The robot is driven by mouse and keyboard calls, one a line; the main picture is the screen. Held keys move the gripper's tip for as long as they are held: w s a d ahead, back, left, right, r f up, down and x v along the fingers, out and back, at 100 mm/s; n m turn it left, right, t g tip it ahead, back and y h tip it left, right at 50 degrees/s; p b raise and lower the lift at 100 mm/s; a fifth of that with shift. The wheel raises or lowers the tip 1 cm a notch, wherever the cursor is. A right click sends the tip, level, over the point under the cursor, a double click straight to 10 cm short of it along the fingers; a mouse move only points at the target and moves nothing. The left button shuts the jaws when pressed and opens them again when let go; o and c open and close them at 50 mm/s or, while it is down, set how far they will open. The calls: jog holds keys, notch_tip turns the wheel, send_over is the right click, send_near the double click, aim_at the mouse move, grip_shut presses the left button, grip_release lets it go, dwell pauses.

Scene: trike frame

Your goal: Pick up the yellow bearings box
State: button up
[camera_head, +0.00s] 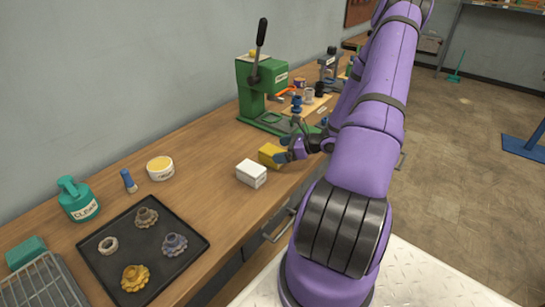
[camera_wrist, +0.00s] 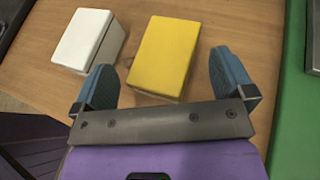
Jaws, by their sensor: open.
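The yellow bearings box (camera_wrist: 161,55) lies on the wooden bench, its plain yellow top facing the wrist camera. In the head view the yellow box (camera_head: 270,155) is partly hidden by my gripper. My gripper (camera_wrist: 165,85) is open, with one blue fingertip near the box's lower left corner and the other to its right. The box's near end reaches between the fingers, with a clear gap on the right. My gripper also shows in the head view (camera_head: 287,150), close beside the box. I cannot tell whether a finger touches it.
A white box (camera_head: 251,173) stands just left of the yellow one, with a narrow gap between. A green press (camera_head: 252,88) stands behind. A black tray (camera_head: 110,250) with gears lies front left, near a teal bottle (camera_head: 77,200).

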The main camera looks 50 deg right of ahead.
aim_at(266, 152)
jog(key=shift+x, duration=1.2)
jog(key=shift+c, duration=0.5)
jog(key=c, duration=1.2)
jog(key=shift+c, duration=0.2)
